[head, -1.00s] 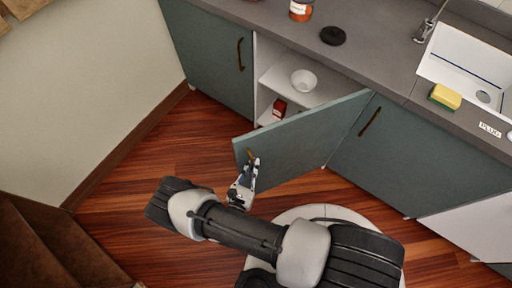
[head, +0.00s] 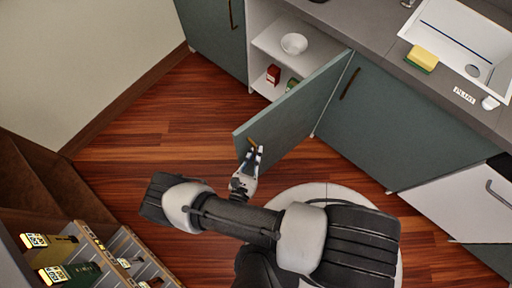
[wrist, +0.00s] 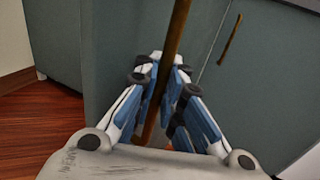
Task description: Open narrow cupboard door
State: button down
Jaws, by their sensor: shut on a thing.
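The narrow cupboard door (head: 300,112) is teal and stands swung out from the cabinet front, wide open. Its brass bar handle (head: 252,144) is near the door's free edge. My gripper (head: 254,158) is at that handle, and in the wrist view my gripper (wrist: 162,85) is shut around the handle (wrist: 172,60), which runs between the fingers. Behind the door the cupboard's inside shows white shelves (head: 272,44). A white bowl (head: 294,43) stands on the upper shelf and a red box (head: 273,74) on the lower one.
Closed teal doors stand left (head: 215,35) and right (head: 372,125) of the opening. The counter above holds a sink (head: 462,45) and a yellow-green sponge (head: 421,59). A rack with bottles (head: 70,275) is at lower left. Wooden floor (head: 165,125) lies clear left of the door.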

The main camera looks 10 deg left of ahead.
jog(key=shift+a, duration=0.35)
jog(key=c, duration=2)
grip_release()
jog(key=shift+s, duration=0.1)
jog(key=shift+d, duration=0.15)
jog(key=v, duration=1.2)
jog(key=shift+r, duration=0.1)
